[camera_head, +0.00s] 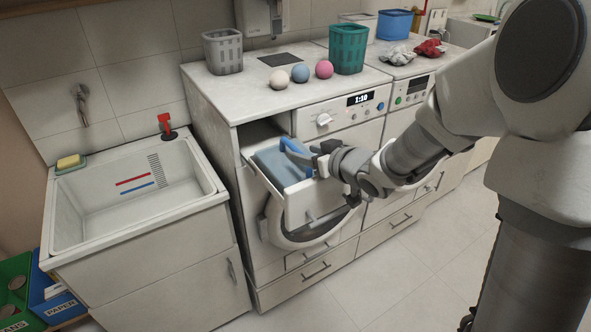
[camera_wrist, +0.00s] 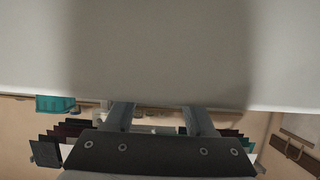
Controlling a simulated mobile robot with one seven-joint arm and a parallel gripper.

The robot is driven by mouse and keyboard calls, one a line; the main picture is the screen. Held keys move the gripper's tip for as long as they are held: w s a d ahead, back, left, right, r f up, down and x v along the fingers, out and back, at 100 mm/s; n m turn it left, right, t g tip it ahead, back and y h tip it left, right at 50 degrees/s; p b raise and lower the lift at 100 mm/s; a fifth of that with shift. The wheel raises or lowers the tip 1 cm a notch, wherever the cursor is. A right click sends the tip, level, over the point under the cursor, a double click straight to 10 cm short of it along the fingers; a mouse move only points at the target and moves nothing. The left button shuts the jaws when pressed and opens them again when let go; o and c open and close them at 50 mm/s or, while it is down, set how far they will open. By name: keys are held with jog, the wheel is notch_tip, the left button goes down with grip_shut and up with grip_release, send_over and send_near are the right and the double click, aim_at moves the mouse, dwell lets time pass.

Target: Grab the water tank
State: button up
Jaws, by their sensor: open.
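The water tank (camera_head: 279,166) appears to be the blue-grey box inside a white drawer (camera_head: 313,200) that is pulled part way out of the machine. A large pale surface fills the upper part of that view.
A grey basket (camera_head: 222,52), a teal basket (camera_head: 348,49) and three balls sit on the countertop. Sorting bins (camera_head: 50,298) are at the lower left. The floor in front is clear.

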aim_at(296, 148)
jog(key=shift+x, duration=2)
jog(key=shift+r, duration=0.15)
grip_shut()
jog(key=shift+w+a+r, duration=0.1)
jog(key=shift+r, duration=0.1)
